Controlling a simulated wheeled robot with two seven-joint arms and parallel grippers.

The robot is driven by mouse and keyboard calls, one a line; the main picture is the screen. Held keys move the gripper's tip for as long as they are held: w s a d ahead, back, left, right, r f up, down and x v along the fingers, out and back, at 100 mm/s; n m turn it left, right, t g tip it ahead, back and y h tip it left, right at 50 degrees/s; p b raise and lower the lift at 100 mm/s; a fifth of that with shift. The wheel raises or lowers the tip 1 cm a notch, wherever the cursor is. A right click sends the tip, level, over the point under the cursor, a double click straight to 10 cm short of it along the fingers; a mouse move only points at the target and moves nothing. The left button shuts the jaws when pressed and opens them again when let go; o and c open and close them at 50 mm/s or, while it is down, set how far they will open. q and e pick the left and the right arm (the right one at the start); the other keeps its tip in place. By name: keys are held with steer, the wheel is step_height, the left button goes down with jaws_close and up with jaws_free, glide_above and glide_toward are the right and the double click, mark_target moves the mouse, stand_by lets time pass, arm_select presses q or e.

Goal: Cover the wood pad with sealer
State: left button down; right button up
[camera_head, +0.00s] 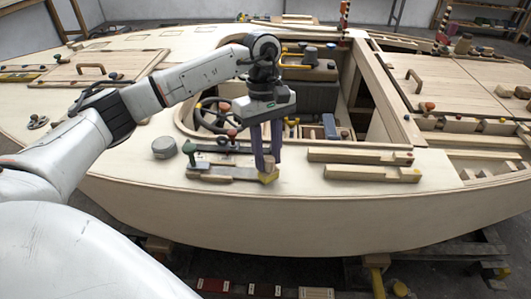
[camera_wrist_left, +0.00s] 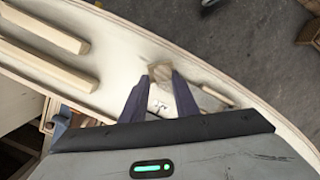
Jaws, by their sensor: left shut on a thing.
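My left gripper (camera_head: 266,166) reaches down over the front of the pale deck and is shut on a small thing. In the left wrist view a whitish thing with dark marks (camera_wrist_left: 158,100) shows between its fingers. A small yellowish-tan block (camera_head: 269,177) is at the fingertips; a tan square patch (camera_wrist_left: 160,72) shows there in the wrist view. I cannot tell whether this is the wood pad or the held thing, nor whether they touch. No sealer can be made out for certain. My right gripper is in neither view.
A wooden stick (camera_head: 210,179) lies left of the fingers. A green-topped tool (camera_head: 190,151) and a grey round tin (camera_head: 164,147) stand further left. Two wooden beams (camera_head: 360,157) (camera_head: 359,173) lie to the right. The open cockpit with a wheel (camera_head: 212,115) is behind; the hull edge is in front.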

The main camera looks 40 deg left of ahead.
arm_select(q)
steer(key=shift+r+p, duration=1.9)
steer(key=shift+r, duration=1.05)
steer(key=shift+r+p, duration=1)
steer(key=shift+r, duration=0.5)
